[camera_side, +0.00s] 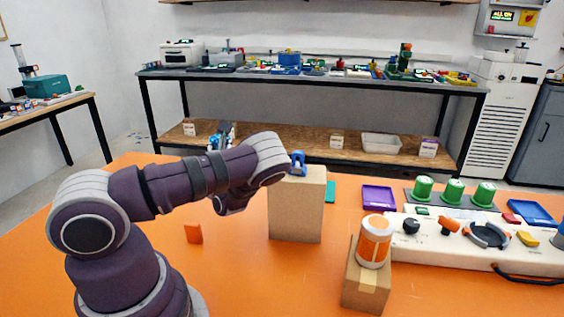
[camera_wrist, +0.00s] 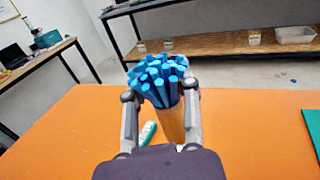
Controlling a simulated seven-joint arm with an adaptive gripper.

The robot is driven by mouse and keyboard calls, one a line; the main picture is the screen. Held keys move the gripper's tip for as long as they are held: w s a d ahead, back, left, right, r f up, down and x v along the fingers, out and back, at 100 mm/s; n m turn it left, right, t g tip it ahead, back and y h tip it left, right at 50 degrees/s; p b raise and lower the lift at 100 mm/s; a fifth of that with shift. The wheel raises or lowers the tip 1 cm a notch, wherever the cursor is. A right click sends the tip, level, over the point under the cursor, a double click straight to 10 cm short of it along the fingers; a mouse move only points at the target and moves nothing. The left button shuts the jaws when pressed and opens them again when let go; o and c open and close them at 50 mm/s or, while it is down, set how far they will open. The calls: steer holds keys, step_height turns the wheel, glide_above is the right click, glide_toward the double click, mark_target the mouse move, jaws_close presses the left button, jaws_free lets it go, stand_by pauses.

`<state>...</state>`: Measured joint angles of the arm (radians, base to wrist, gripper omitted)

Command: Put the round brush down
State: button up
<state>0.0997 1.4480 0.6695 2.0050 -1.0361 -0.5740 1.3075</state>
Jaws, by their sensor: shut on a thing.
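The round brush shows in the wrist view as a thick bundle of blue bristles (camera_wrist: 157,76) above a tan-orange body. My gripper (camera_wrist: 161,105) is shut on the brush, with one finger on each side of it. The bristles point up and away from my wrist, and the orange table shows behind the brush. In the side view a bit of the blue brush (camera_side: 216,142) shows above my forearm. My arm hides most of the gripper and the brush's lower end there.
A tall cardboard box (camera_side: 297,207) with a blue piece on top stands mid-table. An orange-and-white jar (camera_side: 374,241) stands on a smaller box (camera_side: 366,282). An orange block (camera_side: 193,233) lies left. A white control panel (camera_side: 455,247) fills the right. Orange table (camera_side: 240,280) is clear in front.

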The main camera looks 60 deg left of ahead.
steer(key=s+r+n+g+y, duration=0.25)
steer(key=s+n+g, duration=0.35)
steer(key=s+g, duration=0.3)
steer(key=shift+g+h, duration=0.5)
steer(key=shift+h, duration=0.05)
steer(key=f, duration=0.6)
steer(key=d+f, duration=0.1)
steer(key=f, duration=0.2)
steer(key=shift+s+f, duration=0.1)
steer(key=shift+s, duration=0.1)
steer(key=o, duration=1)
steer(key=shift+f, duration=0.1)
